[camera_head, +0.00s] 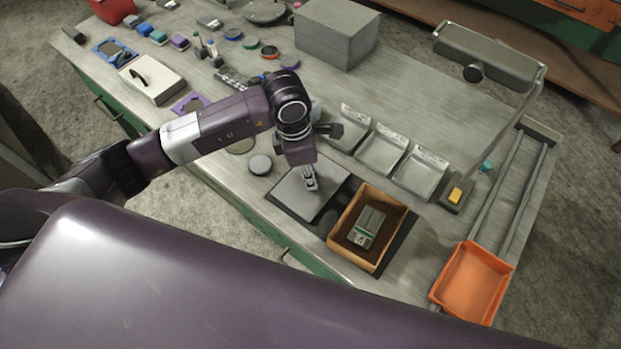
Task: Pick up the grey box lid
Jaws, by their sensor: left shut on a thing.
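The grey box lid (288,194) is a flat grey square in the middle front of the bench, over a dark mat (333,196). My left gripper (310,184) comes down from above onto the lid's upper face. It is shut on the lid near its middle; the fingertips hide the part they hold. I cannot tell whether the lid rests on the mat or hangs just above it. An open brown box (338,229) with a grey-green pack (367,226) inside stands just right of the lid. My right gripper is not in view.
Small open trays (381,153) with labels stand behind the lid. A lamp (480,54) and an orange tray (472,281) are at the right. A large grey box (337,33) stands at the back. A round grey disc (260,165) lies left of the lid.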

